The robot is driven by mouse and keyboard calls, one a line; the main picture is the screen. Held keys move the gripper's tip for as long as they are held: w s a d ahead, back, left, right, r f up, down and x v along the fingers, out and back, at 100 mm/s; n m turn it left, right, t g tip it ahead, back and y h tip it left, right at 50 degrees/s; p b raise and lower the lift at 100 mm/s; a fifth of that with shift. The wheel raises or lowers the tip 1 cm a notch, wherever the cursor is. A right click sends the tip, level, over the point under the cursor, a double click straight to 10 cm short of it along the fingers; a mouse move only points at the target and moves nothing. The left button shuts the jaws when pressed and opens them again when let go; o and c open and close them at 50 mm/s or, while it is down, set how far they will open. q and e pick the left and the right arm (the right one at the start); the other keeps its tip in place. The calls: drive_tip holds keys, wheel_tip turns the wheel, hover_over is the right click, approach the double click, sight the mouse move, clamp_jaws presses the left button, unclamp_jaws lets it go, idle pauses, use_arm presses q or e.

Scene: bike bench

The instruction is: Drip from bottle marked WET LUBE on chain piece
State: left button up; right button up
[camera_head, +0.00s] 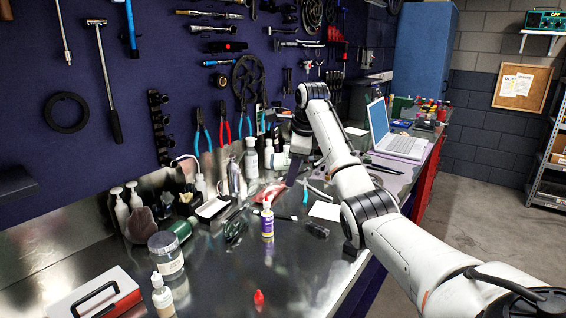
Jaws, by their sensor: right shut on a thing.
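My right arm comes in from the lower right and bends down over the bench. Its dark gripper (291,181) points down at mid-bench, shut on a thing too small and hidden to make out. A purple and yellow bottle with a white nozzle (267,222) stands upright in front of the gripper, apart from it. A white dropper bottle (162,296) stands at the front left. No label is readable, so I cannot tell which is WET LUBE. A small red cap (258,297) stands on the bench front. I cannot make out the chain piece. My left gripper is not in view.
A red and white box (96,300) and a clear jar (167,256) stand at the left. A reddish cloth (268,194) lies left of the gripper. Bottles crowd the wall. A laptop (383,128) is at the far right. The bench front (215,285) is mostly clear.

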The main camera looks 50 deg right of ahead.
drive_tip(key=f+m, duration=0.1)
drive_tip(key=f, duration=0.1)
drive_tip(key=s+f+m+t, duration=0.1)
drive_tip(key=f+m, duration=0.1)
drive_tip(key=s+f+m+h, duration=0.1)
drive_tip(key=f+m, duration=0.1)
drive_tip(key=shift+s+d+f+t, duration=0.1)
drive_tip(key=shift+s+f+t, duration=0.15)
drive_tip(key=shift+t, duration=0.15)
drive_tip(key=t, duration=0.1)
drive_tip(key=f+t, duration=0.1)
drive_tip(key=t, duration=0.1)
drive_tip(key=shift+f+m, duration=0.1)
drive_tip(key=shift+m, duration=0.3)
drive_tip(key=t, duration=0.2)
drive_tip(key=f+t, duration=0.1)
drive_tip(key=shift+m+t, duration=0.4)
drive_tip(key=shift+w+f+b, duration=0.15)
drive_tip(key=shift+f+b, duration=0.2)
drive_tip(key=shift+f, duration=0.7)
drive_tip(key=shift+p, duration=0.35)
